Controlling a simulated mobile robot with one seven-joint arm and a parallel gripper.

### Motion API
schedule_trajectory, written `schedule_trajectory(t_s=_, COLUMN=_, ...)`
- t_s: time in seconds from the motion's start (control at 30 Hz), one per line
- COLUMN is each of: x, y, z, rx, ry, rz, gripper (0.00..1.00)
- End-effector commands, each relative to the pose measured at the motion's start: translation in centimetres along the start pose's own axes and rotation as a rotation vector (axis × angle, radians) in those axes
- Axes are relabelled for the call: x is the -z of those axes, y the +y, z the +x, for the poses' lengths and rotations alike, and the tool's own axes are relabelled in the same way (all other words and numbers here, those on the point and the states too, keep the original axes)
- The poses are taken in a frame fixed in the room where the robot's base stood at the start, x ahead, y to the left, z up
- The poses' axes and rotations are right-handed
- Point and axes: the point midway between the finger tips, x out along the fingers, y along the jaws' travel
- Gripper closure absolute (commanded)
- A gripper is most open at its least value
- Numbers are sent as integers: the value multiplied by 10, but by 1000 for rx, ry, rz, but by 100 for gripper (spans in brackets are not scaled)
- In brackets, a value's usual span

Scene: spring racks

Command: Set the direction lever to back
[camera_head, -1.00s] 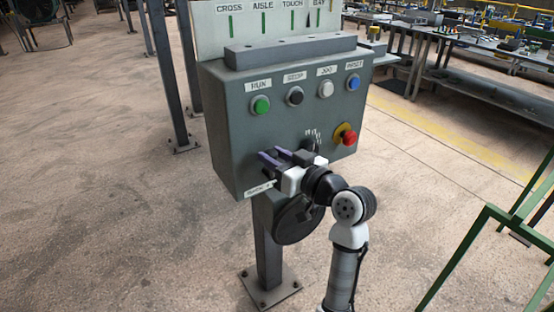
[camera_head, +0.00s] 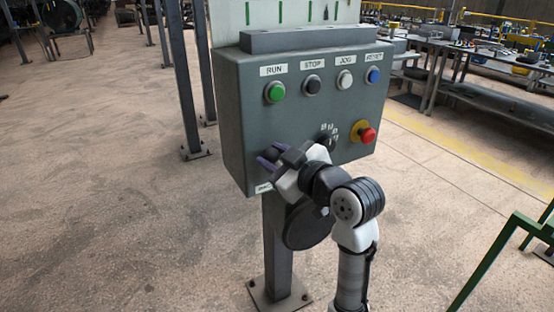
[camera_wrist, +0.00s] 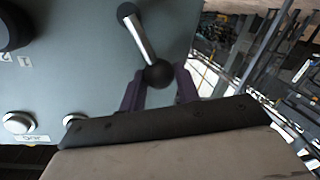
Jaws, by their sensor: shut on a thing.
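The direction lever (camera_wrist: 141,40) shows in the wrist view as a silver rod running from a dark round base to a black ball knob (camera_wrist: 158,74). My gripper (camera_wrist: 160,84) has its two purple fingers on either side of the ball and is shut on it. In the head view my gripper (camera_head: 272,160) is at the lower left of the grey control box (camera_head: 235,125), and it and the wrist hide most of the lever. A label (camera_head: 264,188) below the fingers is partly covered, and its words cannot be read.
The box carries green RUN (camera_head: 275,92), black STOP (camera_head: 312,85), white JOG (camera_head: 345,80) and blue RESET (camera_head: 375,75) buttons. A dark selector (camera_head: 328,137) and a red emergency knob (camera_head: 367,135) are right of my gripper. A green frame (camera_head: 500,262) stands at lower right; floor at left is clear.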

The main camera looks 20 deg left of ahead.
Motion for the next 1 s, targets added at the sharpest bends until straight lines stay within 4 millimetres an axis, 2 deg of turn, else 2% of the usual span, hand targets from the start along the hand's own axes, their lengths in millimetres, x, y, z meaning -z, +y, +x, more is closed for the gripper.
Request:
schedule_trajectory(t_s=0.4, x=0, y=-1, z=0, rx=1, ry=-3, rz=-10, gripper=100)
schedule_trajectory(t_s=0.43, x=0, y=-1, z=0, rx=2, ry=-3, rz=-10, gripper=64)
schedule_trajectory(t_s=0.57, x=0, y=-1, z=0, rx=1, ry=-3, rz=-9, gripper=47)
schedule_trajectory(t_s=0.87, x=0, y=-1, z=-1, rx=0, ry=-2, rz=-9, gripper=47)
schedule_trajectory(t_s=1.0, x=-1, y=0, z=-14, rx=-2, ry=0, rz=-10, gripper=47)
